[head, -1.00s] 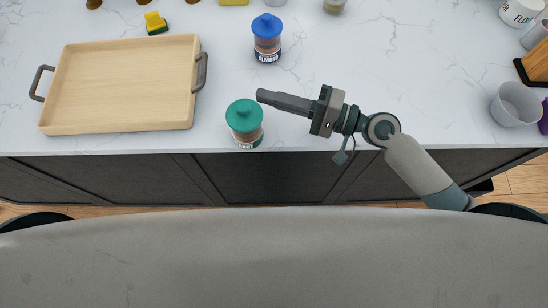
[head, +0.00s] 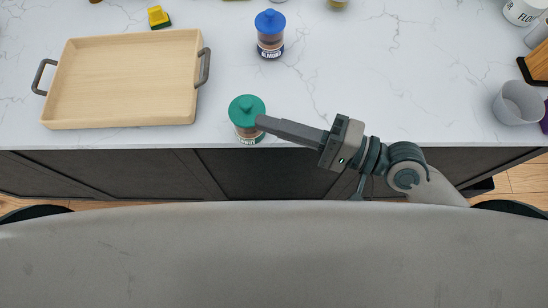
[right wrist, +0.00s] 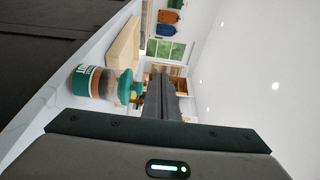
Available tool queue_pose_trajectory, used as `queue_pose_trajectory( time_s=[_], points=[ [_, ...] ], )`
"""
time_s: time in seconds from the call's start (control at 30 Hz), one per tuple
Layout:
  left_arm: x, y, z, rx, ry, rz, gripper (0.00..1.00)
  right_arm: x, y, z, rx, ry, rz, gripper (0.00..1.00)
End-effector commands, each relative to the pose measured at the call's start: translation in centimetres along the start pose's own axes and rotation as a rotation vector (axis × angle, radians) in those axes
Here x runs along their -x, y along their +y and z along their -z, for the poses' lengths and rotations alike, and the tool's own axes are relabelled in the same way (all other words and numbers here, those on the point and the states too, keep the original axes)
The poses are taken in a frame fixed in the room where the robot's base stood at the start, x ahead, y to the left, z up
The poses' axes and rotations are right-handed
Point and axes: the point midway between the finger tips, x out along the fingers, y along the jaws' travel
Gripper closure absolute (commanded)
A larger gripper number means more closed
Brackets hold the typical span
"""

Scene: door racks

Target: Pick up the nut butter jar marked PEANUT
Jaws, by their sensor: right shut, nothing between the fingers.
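A jar with a green knobbed lid (head: 247,111) stands upright near the counter's front edge. Its label is too small to read fully in the head view. In the right wrist view the jar (right wrist: 98,82) lies sideways in the picture, left of the fingers, with letters like "UT" on a green label. My right gripper (head: 260,122) is shut and empty, its fingertips at the jar's right side; I cannot tell whether they touch it. The shut fingers also show in the right wrist view (right wrist: 160,80). A blue-lidded jar marked ALMOND (head: 270,35) stands farther back. My left gripper is not in view.
A wooden tray (head: 125,122) with grey handles is at the left. A yellow and green sponge (head: 159,17) lies behind it. A grey cup (head: 518,103) stands at the right edge.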

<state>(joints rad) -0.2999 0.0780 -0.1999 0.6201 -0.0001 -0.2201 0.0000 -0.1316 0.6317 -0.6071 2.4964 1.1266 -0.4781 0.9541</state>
Motion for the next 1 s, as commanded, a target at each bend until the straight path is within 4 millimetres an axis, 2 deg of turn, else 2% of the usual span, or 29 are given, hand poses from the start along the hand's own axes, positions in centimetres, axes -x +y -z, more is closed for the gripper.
queue_pose_trajectory(
  time_s=[0.2,0.5,0.7,1.0],
  points=[
    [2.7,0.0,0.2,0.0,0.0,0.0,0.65,1.4,-0.7,-4.0,-0.006,-0.002,-0.003,1.0],
    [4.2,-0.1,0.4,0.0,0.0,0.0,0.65,3.0,-0.3,-8.5,-0.003,-0.003,0.0,1.0],
    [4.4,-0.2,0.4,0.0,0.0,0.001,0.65,3.4,-0.2,-9.6,-0.001,-0.001,0.001,1.0],
    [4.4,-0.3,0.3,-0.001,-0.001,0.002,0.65,3.4,-0.1,-9.7,0.0,0.0,0.002,1.0]
  ],
)
